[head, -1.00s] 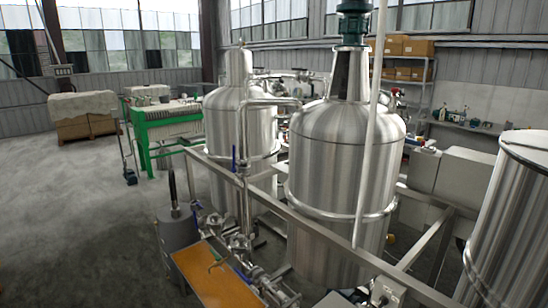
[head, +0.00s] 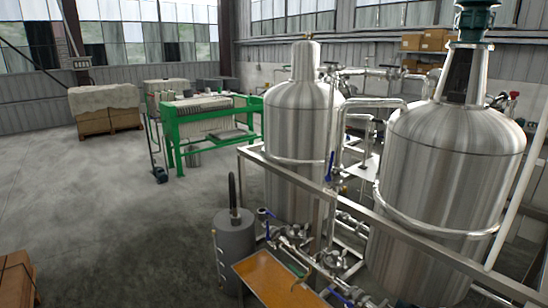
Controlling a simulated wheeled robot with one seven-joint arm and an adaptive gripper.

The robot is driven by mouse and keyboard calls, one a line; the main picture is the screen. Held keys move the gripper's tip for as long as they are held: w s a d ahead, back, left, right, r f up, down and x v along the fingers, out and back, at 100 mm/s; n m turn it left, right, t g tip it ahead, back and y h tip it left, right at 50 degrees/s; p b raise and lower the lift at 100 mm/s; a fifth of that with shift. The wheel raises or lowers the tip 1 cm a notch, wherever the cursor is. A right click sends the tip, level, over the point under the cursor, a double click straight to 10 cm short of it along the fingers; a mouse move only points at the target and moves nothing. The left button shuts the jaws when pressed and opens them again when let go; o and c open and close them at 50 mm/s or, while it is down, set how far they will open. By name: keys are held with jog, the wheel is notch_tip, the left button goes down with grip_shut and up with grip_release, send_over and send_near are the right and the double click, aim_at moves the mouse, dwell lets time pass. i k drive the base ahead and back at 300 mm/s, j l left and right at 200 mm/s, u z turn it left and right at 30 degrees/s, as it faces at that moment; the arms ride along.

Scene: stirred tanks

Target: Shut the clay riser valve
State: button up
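A blue lever handle (head: 330,166) stands upright on a vertical pipe in front of the gap between two steel tanks. Lower down, another blue handle (head: 265,211) sits by the grey cylinder, and a third blue handle (head: 341,296) is at the bottom edge among the pipes. No label shows, so I cannot tell which of these is the clay riser valve. Whether each valve is open or shut is too small to tell. My gripper is not in view.
The left steel tank (head: 292,140) and right steel tank (head: 447,160) stand behind a metal frame rail (head: 285,178). A grey cylinder (head: 235,245) and orange-topped tray (head: 268,277) stand in front. A green filter press (head: 205,125) is farther back. Open concrete floor (head: 110,200) lies left.

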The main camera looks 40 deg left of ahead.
aim_at(331, 165)
jog(key=i+j+u, duration=0.1)
jog(key=j, duration=0.35)
jog(key=i+j+u, duration=0.1)
jog(key=i+j, duration=0.15)
jog(key=j, duration=0.15)
jog(key=i+j+u, duration=0.1)
jog(key=i+j, duration=0.15)
jog(key=j, duration=0.15)
jog(key=i+j, duration=0.2)
jog(key=j, duration=0.2)
jog(key=i+j+u, duration=0.15)
jog(key=j, duration=0.25)
jog(key=i+j+u, duration=0.1)
jog(key=i, duration=0.65)
